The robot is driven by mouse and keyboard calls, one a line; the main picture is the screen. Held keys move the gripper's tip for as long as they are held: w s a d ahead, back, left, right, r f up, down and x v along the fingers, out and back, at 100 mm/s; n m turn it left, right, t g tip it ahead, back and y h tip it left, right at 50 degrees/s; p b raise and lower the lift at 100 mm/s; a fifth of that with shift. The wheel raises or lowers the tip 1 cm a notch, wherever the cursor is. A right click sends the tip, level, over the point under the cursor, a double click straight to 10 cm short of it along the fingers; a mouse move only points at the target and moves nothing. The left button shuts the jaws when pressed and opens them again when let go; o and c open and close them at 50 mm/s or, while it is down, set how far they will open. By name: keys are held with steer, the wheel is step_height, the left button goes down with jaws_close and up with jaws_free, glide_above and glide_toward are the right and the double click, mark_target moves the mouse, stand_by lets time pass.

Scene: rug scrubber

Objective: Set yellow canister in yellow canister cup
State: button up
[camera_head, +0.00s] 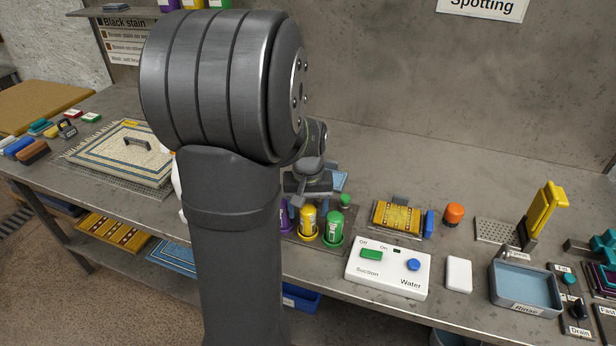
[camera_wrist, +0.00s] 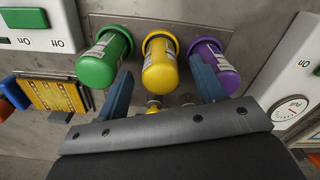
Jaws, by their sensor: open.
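The yellow canister (camera_wrist: 160,75) stands upright between the green canister (camera_wrist: 97,70) and the purple canister (camera_wrist: 226,80) in the wrist view. A yellow ring-like cup (camera_wrist: 160,36) surrounds its lower end; the canister appears to be inside it, though I cannot tell how fully it is seated. In the head view the yellow canister (camera_head: 307,218) shows below my wrist, partly covered at its top. My gripper (camera_wrist: 160,67) is open, its blue fingers on either side of the yellow canister with visible gaps. The arm hides much of the gripper in the head view.
The green canister (camera_head: 334,226) and the purple canister (camera_head: 286,217) stand close on both sides. A white suction and water panel (camera_head: 388,270) lies to the right, with a small yellow rug (camera_head: 398,217) behind it. Further right is a grey-blue rinse tray (camera_head: 525,286).

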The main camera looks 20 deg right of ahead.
step_height(320, 180, up, 15)
steer(key=shift+f, duration=0.2)
steer(key=shift+o, duration=0.2)
steer(key=o, duration=0.8)
steer(key=s+d+r+n, duration=0.1)
steer(key=s+d+n, duration=0.4)
steer(key=d, duration=0.4)
steer(key=s+d+n, duration=0.2)
steer(key=s+d, duration=0.4)
steer(key=d, duration=0.2)
steer(key=s+d+n, duration=0.3)
steer(key=s+d, duration=0.2)
steer(key=s, duration=0.3)
steer(key=s+d+n, duration=0.4)
steer(key=s+d, duration=0.1)
steer(key=s, duration=0.3)
step_height(320, 180, down, 9)
steer(key=shift+s+d, duration=0.15)
steer(key=shift+s, duration=0.1)
